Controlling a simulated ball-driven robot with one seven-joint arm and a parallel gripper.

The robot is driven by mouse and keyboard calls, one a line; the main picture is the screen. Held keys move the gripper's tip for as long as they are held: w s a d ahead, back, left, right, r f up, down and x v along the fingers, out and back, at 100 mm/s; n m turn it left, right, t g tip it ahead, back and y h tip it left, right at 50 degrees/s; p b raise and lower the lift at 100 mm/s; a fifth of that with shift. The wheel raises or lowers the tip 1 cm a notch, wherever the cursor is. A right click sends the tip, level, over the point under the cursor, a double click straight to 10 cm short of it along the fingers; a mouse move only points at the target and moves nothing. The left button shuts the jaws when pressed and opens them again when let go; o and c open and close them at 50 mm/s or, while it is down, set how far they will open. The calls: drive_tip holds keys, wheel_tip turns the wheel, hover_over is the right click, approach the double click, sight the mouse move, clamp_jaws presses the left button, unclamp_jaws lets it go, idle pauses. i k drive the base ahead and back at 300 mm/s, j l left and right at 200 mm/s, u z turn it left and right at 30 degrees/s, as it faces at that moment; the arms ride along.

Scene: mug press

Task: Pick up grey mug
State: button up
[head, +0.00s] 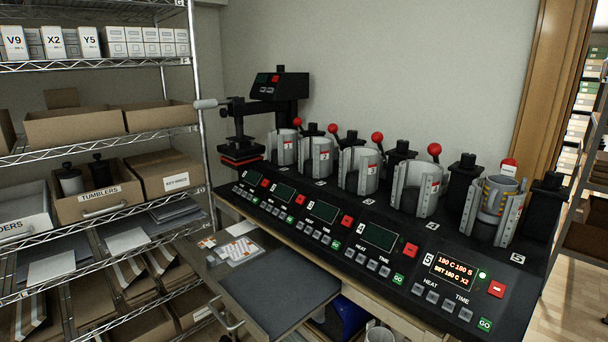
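A black mug press (378,238) with several numbered stations stands on the table. Station 5, at the right, holds a grey cylinder with a yellowish pattern (492,203), likely a mug, inside its metal clamp (508,222). Its lower part is hidden by the clamp. The other clamps (408,190) show no clear mug inside. A pale rounded thing (379,334) shows below the table at the bottom edge, mostly cut off; I cannot tell if it is a mug. My gripper is not in view.
Red-knobbed levers (434,150) stand up behind the clamps. A flat press (240,150) is at the back left. An open drawer (275,300) juts out in front. Wire shelves with boxes (100,205) fill the left. A wooden door frame (530,90) is at right.

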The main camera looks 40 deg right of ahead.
sight(497, 187)
drive_tip(key=z, duration=1.25)
drive_tip(key=i+l, duration=0.15)
drive_tip(key=l, duration=0.15)
drive_tip(key=i+l+z, duration=0.1)
drive_tip(key=l, duration=0.2)
drive_tip(key=i+l, duration=0.2)
drive_tip(key=l, duration=0.05)
